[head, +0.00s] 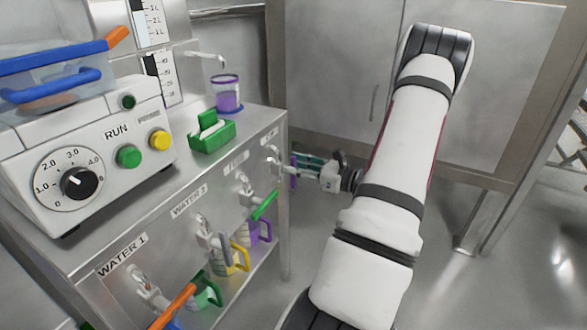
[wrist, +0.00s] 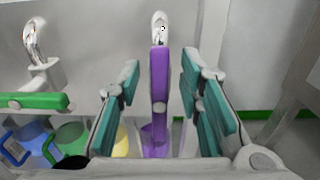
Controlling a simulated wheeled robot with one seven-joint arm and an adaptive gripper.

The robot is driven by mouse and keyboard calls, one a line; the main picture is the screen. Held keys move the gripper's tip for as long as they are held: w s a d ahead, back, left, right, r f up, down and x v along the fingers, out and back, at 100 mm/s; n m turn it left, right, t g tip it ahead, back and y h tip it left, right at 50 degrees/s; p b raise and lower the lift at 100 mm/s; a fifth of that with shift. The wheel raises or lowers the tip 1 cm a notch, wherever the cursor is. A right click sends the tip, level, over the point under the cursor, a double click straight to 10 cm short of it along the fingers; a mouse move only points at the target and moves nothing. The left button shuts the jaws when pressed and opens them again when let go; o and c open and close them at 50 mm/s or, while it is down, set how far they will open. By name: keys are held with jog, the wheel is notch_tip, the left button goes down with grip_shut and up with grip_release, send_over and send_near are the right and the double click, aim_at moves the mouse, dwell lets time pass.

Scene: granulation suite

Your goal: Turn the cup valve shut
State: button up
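A valve with a long purple lever (wrist: 160,85) hangs from a chrome spout on the cabinet front. The lever stands upright in the wrist view and shows as a thin purple strip in the head view (head: 293,172). My gripper (wrist: 163,80) is open, with one teal-padded finger on each side of the lever and a visible gap on both sides. In the head view my gripper (head: 315,170) is at the cabinet's far right corner. The label above this valve is too small to read, so I cannot confirm its name.
Left of it are a valve with a green lever (head: 264,205), the WATER 2 valve (head: 207,235) and the WATER 1 valve with an orange lever (head: 175,305).

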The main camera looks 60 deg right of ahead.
jog(key=shift+w, duration=0.45)
grip_shut()
